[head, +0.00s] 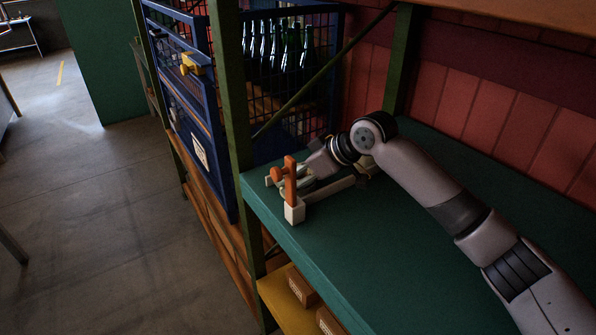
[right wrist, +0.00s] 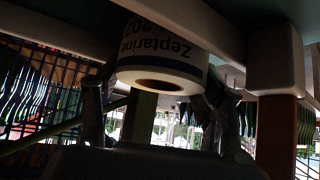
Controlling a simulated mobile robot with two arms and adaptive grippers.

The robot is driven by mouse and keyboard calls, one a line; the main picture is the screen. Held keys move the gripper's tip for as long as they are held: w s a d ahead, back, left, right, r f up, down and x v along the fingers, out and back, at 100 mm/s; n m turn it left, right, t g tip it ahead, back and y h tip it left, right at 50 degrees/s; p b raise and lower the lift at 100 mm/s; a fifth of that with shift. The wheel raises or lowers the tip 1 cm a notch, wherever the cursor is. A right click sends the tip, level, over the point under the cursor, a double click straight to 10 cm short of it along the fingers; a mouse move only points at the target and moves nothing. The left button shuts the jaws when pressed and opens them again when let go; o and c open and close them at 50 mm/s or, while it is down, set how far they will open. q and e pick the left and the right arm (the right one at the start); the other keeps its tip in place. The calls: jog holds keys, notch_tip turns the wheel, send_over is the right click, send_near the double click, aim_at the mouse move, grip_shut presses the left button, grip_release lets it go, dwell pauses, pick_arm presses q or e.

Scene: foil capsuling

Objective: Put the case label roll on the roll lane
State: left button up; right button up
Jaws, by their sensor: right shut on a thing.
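The case label roll (right wrist: 160,60), white with dark print and a hollow core, shows in the right wrist view between the two fingers of my right gripper (right wrist: 157,105), which is shut on it. In the head view my right gripper (head: 288,177) is at the shelf's left end, beside an orange post (head: 290,182); I cannot make out the roll clearly there. A cream rail with a pale end block (head: 294,210), apparently the roll lane, lies along the green shelf beside the gripper. I cannot tell whether the roll touches it. My left gripper is not in view.
The green shelf top (head: 350,245) is bare in front of my arm. A green upright (head: 232,100) and a blue mesh cage (head: 200,130) with dark bottles (head: 285,48) stand close on the left. Brown boxes (head: 301,285) sit on a yellow shelf below.

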jog(key=o, duration=1.4)
jog(key=b+v, duration=0.2)
jog(key=v, duration=1)
jog(key=shift+b, duration=0.4)
